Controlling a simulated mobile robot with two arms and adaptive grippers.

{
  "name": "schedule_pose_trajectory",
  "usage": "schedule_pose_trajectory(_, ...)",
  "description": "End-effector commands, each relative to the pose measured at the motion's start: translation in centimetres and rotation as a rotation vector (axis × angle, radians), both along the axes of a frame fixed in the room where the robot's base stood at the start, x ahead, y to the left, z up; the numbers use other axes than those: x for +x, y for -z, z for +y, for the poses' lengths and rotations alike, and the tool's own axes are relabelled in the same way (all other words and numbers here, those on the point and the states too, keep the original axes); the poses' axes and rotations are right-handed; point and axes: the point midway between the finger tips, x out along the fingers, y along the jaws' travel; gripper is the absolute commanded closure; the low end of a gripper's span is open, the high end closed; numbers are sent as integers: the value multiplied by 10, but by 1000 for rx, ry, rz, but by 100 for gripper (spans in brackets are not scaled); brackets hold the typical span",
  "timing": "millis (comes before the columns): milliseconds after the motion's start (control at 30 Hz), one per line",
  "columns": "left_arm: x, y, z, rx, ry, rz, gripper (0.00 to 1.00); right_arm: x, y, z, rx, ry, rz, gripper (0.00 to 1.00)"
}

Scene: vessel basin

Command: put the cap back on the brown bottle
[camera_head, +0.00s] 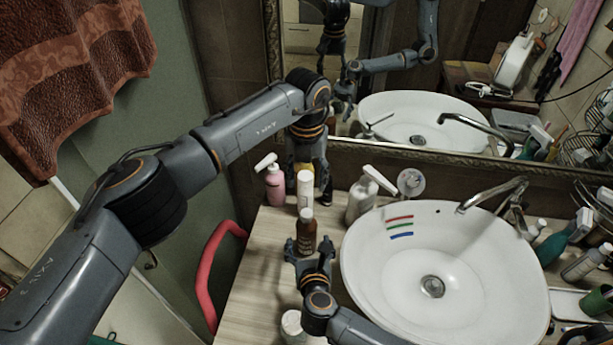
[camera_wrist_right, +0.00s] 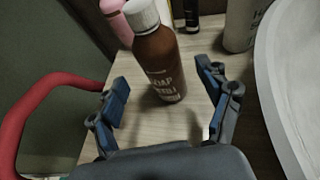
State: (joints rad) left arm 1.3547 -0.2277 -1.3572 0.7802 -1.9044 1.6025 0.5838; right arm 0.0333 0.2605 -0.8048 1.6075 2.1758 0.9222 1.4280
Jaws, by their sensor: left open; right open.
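The brown bottle (camera_head: 306,235) stands upright on the counter, left of the basin. It also shows in the right wrist view (camera_wrist_right: 160,72), with white lettering. My left gripper (camera_head: 309,180) is open at the back of the counter, partly hidden behind the white piece.
A pink pump bottle (camera_head: 274,183) and a white pump bottle (camera_head: 361,200) flank the left gripper. The white basin (camera_head: 365,275) is close on the right. A white round container (camera_head: 292,325) is at the front. A red curved bar (camera_head: 207,270) borders the left.

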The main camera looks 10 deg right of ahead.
Motion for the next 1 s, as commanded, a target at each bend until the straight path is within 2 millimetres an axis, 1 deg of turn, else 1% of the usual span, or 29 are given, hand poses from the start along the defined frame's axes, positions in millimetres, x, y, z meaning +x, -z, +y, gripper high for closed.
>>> schedule_pose_trajectory(33,0,0,0,0,0,0,45,-12,-3,2,4,-1,3,22)
schedule_pose_trajectory(100,0,0,0,0,0,0,45,-23,-9,3,3,0,2,22)
schedule_pose_trajectory(200,0,0,0,0,0,0,45,-37,-15,5,1,0,1,22)
schedule_pose_trajectory(333,0,0,0,0,0,0,45,-48,-19,6,1,0,1,22)
schedule_pose_trajectory(500,0,0,0,0,0,0,45,-51,-22,6,-1,1,-1,22)
schedule_pose_trajectory(900,0,0,0,0,0,0,45,-50,-22,6,0,0,-1,22)
schedule_pose_trajectory(1000,-1,2,-3,-18,3,2,45,-48,-22,5,-20,-5,-11,22)
